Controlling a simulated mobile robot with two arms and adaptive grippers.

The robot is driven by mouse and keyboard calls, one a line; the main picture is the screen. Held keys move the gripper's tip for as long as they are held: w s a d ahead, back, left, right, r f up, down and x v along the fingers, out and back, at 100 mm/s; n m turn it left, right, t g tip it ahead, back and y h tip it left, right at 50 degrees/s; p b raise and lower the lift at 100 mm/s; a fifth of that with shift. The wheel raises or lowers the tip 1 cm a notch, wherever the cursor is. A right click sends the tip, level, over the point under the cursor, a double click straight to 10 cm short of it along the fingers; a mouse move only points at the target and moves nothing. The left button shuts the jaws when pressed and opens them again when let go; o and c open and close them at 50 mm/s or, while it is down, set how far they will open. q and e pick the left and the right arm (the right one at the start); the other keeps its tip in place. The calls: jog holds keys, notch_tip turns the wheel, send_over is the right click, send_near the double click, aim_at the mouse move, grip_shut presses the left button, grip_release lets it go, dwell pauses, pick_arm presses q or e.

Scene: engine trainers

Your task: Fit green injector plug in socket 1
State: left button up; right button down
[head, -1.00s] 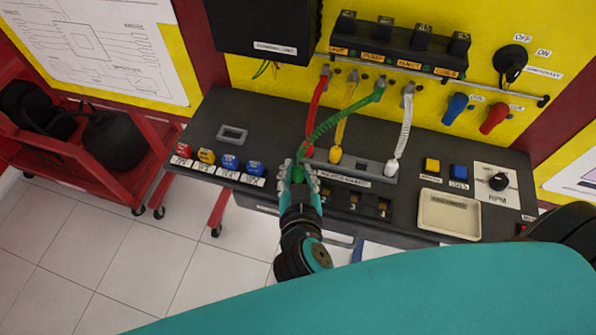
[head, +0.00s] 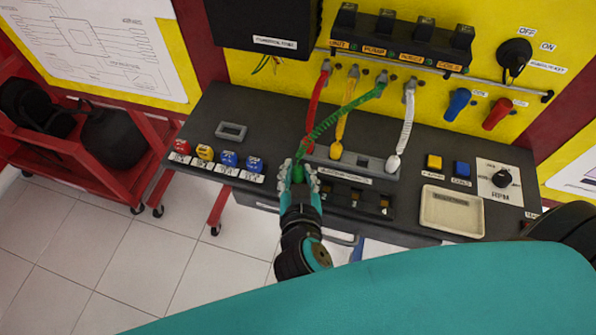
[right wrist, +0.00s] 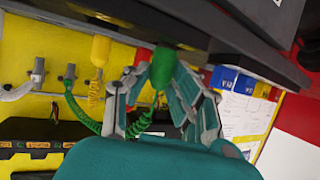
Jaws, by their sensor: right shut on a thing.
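My right gripper (head: 299,178) is shut on the green injector plug (head: 297,174), at the front left of the dark bench top. The plug also shows between the fingers of the gripper (right wrist: 165,85) in the right wrist view, as a green cylinder (right wrist: 162,68). Its coiled green cable (head: 340,115) runs up to the yellow panel. The socket block (head: 375,203) is on the bench front, right of the gripper, with several small sockets. The gripper covers its left end, so I cannot see socket 1 or whether the plug touches it. My left gripper is not in view.
A grey holder (head: 375,178) behind the sockets carries a yellow plug (head: 336,150) and a white plug (head: 393,163). A red cable (head: 316,105) drops behind my gripper. Coloured buttons (head: 228,160) are to the left; a beige tray (head: 452,212) is to the right.

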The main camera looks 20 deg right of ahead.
jog(key=shift+f, duration=0.15)
jog(key=c, duration=1.4)
grip_release()
jog(key=shift+s+a, duration=0.1)
jog(key=shift+r+p+v, duration=0.2)
jog(key=shift+v, duration=1.05)
jog(key=shift+r+p+v, duration=0.2)
jog(key=shift+v, duration=1)
jog(key=shift+w, duration=0.2)
notch_tip(320, 180, up, 5)
jog(key=p, duration=0.4)
jog(key=shift+f, duration=0.15)
jog(key=shift+o, duration=0.2)
